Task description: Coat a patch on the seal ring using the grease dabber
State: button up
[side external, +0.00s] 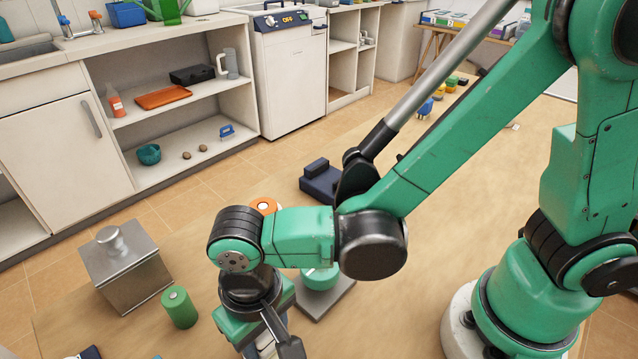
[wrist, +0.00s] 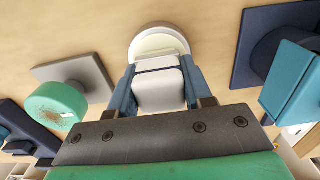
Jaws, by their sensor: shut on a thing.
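My gripper (wrist: 158,88) is shut on a pale grey-white block, which I take to be the grease dabber (wrist: 160,92). A round cream-white disc (wrist: 152,42) shows just past the block; I cannot tell whether it is part of it. In the side external view my gripper (side external: 272,345) points down at the bottom edge, and what it holds is mostly hidden. A green round piece on a grey square plate (side external: 328,300) is partly hidden behind my arm. In the wrist view this green piece (wrist: 56,106), with a brownish speckled patch, is left of my gripper. It may be the seal ring.
A metal box with a knobbed lid (side external: 125,268) and a green cylinder (side external: 179,307) stand left of my gripper. A dark blue block (side external: 320,182) and an orange round thing (side external: 264,206) are behind my arm. The tabletop right of the grey plate is clear.

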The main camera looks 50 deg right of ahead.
jog(key=shift+r, duration=3.5)
jog(key=w+d+r, duration=0.4)
jog(key=w+d, duration=0.2)
jog(key=d, duration=0.4)
jog(key=w+d+r, duration=0.4)
jog(key=w+d, duration=0.2)
jog(key=d, duration=0.4)
jog(key=shift+w+d, duration=0.15)
jog(key=shift+d, duration=0.15)
